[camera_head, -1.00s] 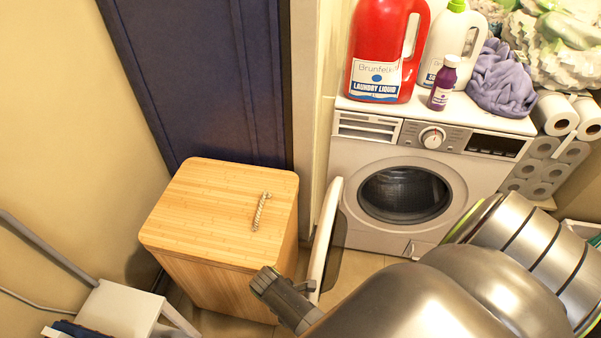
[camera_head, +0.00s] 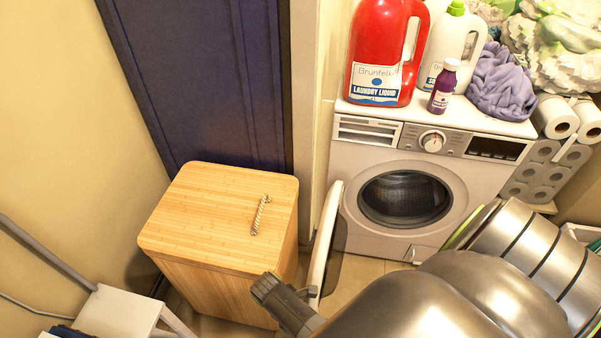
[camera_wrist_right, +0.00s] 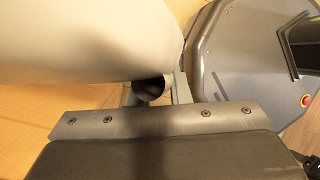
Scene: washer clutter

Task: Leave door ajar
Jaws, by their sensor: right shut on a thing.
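The washing machine (camera_head: 345,155) stands at the back. Its round door (camera_head: 323,250) is swung wide open to the left, seen nearly edge-on, so the drum opening (camera_head: 404,198) shows. My right gripper (camera_head: 310,292) is at the near free edge of the door and is shut on it. In the right wrist view the pale door (camera_wrist_right: 90,40) fills the upper left, and the gripper's fingers (camera_wrist_right: 155,92) meet its edge. The exact contact is partly hidden. My left gripper is not in view.
A wooden hamper (camera_head: 215,205) with a rope handle stands left of the door. A red detergent bottle (camera_head: 378,50), a white bottle (camera_head: 450,50), a purple bottle (camera_head: 443,85) and a purple cloth (camera_head: 500,80) sit on the washer. A white stool (camera_head: 120,315) is at lower left.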

